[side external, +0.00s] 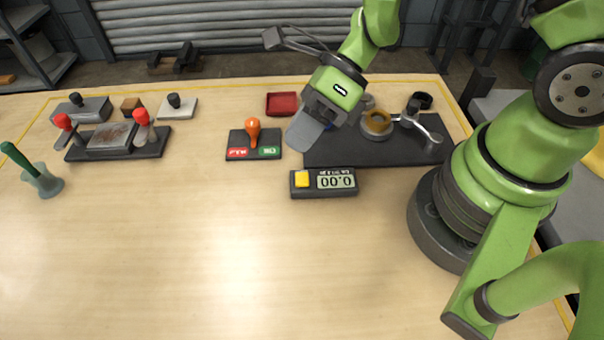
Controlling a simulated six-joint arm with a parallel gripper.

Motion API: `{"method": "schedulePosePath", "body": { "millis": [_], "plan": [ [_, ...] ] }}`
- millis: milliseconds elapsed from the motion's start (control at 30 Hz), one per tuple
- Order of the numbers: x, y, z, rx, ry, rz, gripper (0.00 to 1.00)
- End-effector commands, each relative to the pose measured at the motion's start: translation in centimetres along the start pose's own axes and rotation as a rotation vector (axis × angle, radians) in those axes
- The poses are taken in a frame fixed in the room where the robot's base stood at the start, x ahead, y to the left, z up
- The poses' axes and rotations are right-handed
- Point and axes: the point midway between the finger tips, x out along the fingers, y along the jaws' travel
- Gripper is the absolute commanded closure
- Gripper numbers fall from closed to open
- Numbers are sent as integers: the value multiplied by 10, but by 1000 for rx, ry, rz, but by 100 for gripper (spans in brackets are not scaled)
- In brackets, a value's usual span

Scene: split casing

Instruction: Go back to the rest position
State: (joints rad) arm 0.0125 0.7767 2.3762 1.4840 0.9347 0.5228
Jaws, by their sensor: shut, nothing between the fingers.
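My gripper (305,134) is at the end of the green arm, in the upper middle of the side external view. Its fingers are shut and hold nothing. It hangs above the left end of a dark mat (330,153), to the right of the orange-handled lever. A brass-coloured ring part (376,122) sits on the mat, to the right of my gripper. My gripper and wrist hide part of the mat and something blue on it.
A lever box (240,143), a digital display (337,181) and a red tray (282,104) surround my gripper. A clamp fixture (118,143) with red knobs and a green-handled tool (42,180) stand left. The front table is clear.

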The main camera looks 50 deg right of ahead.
Motion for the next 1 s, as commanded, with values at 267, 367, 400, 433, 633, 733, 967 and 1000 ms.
{"method": "schedulePosePath", "body": {
  "millis": [267,367,400,433,633,733,967,1000],
  "plan": [
    [-6,5,6,-67,-4,3,100],
    [-23,18,18,-244,-7,8,100],
    [-32,26,24,-347,-5,8,100],
    [-40,32,28,-431,-2,6,100],
    [-94,72,37,-1045,80,-49,100],
    [-120,87,33,-1338,160,-107,100],
    [-176,107,16,-1928,454,-298,100],
    [-185,109,13,-2003,514,-333,100]
  ]
}}
